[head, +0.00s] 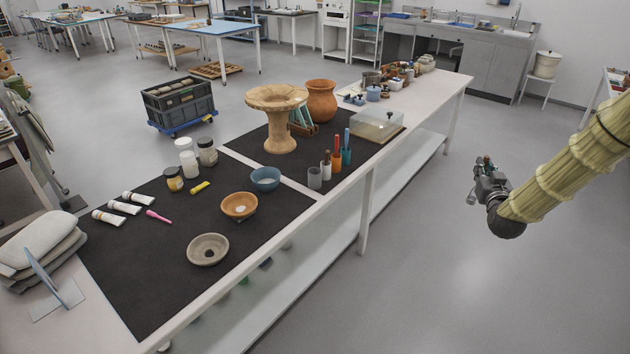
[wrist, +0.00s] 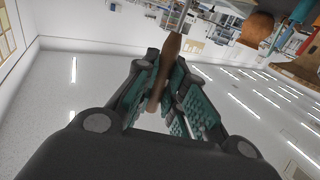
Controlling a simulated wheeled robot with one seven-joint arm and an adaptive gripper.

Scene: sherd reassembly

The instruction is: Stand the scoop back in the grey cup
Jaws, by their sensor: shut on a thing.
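The grey cup (head: 314,177) stands upright at the near edge of the long table, at the left end of a row of small cups. Nothing shows standing out of it. My gripper (head: 486,166) is off to the right of the table, over open floor. In the wrist view my gripper (wrist: 168,88) has its teal pads shut on a brown, tapered stick, which I take to be the scoop (wrist: 168,62). Its wider end points away from the wrist. In the head view the scoop is too small to make out.
A blue bowl (head: 265,179) is to the left, a clear box (head: 377,126) behind right. Floor (head: 440,270) between table and gripper is clear.

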